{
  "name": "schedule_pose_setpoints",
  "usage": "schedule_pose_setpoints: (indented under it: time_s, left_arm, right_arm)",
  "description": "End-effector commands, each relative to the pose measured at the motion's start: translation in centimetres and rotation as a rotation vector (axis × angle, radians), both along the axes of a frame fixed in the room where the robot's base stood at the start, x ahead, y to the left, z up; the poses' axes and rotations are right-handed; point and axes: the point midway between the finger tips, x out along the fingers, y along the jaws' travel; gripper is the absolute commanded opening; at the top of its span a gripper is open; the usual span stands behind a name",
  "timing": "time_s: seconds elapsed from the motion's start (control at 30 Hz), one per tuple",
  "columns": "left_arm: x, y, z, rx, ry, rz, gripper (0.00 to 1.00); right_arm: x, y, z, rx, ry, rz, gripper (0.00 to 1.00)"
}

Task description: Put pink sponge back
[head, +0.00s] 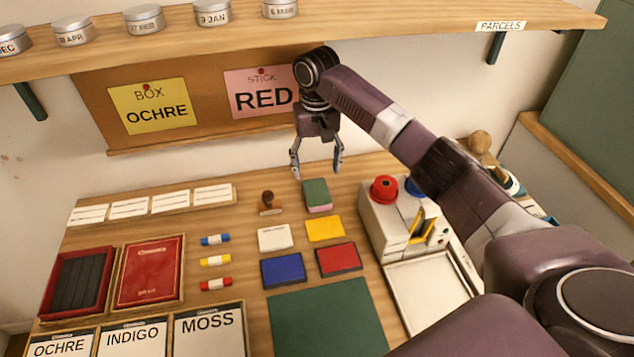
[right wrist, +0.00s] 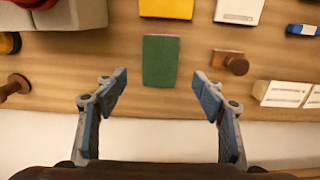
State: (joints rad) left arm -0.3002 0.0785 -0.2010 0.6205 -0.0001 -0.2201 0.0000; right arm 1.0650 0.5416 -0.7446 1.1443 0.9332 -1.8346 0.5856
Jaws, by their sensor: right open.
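The pink sponge (head: 318,208) lies on the wooden table with its green face up and its pink side showing below. My left gripper is not in view.
A wooden stamp (head: 269,203) stands just left of the sponge. A white and a yellow block (head: 325,228) lie in front. A grey-white machine (head: 398,222) with a red knob stands to the right. A shelf (head: 230,37) with tins hangs above.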

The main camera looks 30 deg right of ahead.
Motion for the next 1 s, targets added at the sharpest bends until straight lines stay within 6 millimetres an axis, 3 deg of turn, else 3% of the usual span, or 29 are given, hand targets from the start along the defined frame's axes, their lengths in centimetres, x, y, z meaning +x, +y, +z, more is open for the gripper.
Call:
schedule_pose_setpoints:
  time_s: [0.1, 0.3, 1.0]
  left_arm:
    - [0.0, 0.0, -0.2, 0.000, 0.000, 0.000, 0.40]
    - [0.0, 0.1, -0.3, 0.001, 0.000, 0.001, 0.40]
    - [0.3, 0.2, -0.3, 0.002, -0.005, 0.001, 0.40]
  right_arm:
    - [0.1, 0.0, 1.9, 0.001, -0.003, 0.000, 0.63]
    - [0.0, 0.0, 3.3, 0.000, 0.000, 0.000, 0.63]
    - [0.0, 0.0, 3.4, 0.000, 0.001, 0.000, 0.63]
